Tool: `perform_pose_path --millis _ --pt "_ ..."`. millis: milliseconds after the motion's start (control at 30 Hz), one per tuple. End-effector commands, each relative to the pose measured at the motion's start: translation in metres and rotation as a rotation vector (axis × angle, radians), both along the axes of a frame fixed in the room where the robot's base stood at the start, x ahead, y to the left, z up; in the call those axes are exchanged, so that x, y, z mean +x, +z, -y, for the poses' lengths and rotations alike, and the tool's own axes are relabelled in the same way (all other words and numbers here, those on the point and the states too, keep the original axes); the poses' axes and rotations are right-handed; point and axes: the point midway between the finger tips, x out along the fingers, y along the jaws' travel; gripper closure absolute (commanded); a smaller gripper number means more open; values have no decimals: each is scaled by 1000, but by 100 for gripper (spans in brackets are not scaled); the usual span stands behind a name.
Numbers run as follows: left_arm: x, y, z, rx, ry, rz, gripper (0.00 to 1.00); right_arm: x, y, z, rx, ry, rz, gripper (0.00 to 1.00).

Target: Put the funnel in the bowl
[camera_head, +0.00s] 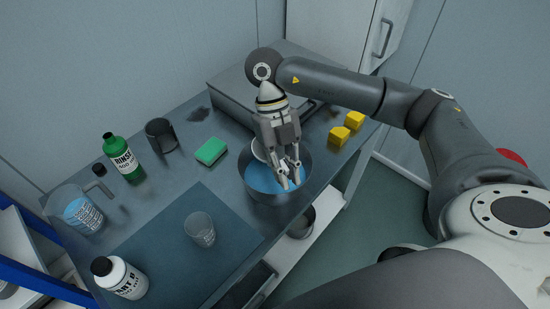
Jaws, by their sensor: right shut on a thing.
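The bowl (251,185) is a grey metal vessel with blue inside, standing near the right edge of the bench. My right gripper (289,178) points down into the bowl's opening, with its fingers close together. I cannot tell whether the funnel touches the bowl. My left gripper is not in view.
A green sponge (211,151), dark cup (160,136) and green bottle (122,157) stand left of the bowl. A clear beaker (200,229) is on the blue mat (160,254). Yellow blocks (339,136) lie right, beside a grey box (232,100). A jug (80,212) and white bottle (122,278) stand farther left.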

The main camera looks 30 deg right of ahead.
Motion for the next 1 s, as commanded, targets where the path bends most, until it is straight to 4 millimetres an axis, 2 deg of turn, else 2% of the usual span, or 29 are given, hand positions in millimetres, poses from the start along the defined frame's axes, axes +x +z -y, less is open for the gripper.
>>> perform_pose_path --millis 33,200,333,500,800,1000 --pt "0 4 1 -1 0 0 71 -4 1 5 1 -133 -8 100" --pt "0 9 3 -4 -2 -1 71 -12 4 14 -3 -555 -17 100" --pt "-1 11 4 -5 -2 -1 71 -15 5 16 0 -753 -21 100" --pt "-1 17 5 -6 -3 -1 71 -22 10 27 -2 -1127 -24 100" --pt "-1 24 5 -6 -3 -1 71 -30 17 38 13 -1611 -35 100" --pt "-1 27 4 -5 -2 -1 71 -33 21 44 23 -1837 -38 100"
